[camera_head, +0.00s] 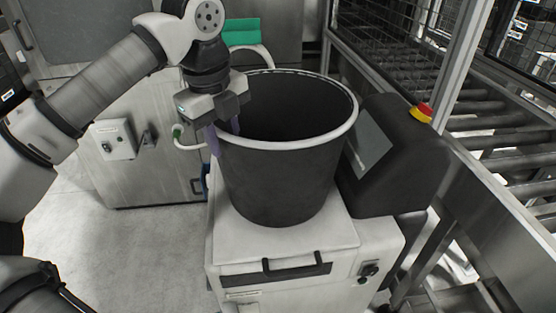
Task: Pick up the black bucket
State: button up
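The black bucket (275,185) stands upright on the flat top of a white machine cabinet (235,235). It has a pale rim and its inside looks empty. My gripper (223,140) points down at the bucket's left rim. One purple-tipped finger shows outside the wall on the left, and the other shows at the rim's inner side. The rim passes between the fingers. I cannot tell whether the fingers touch the wall.
A dark console (395,155) with a screen and a red-yellow emergency button (421,113) stands close to the bucket's right. Behind are a steel cabinet (160,165) and a green item (241,32). A roller conveyor (490,125) with mesh guarding runs along the right. Grey floor is open at left.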

jog(key=shift+f+b, duration=0.3)
jog(key=shift+b, duration=0.05)
dwell(0.3)
jog(key=shift+c, duration=0.4)
grip_shut()
jog(key=shift+r, duration=0.1)
dwell(1.0)
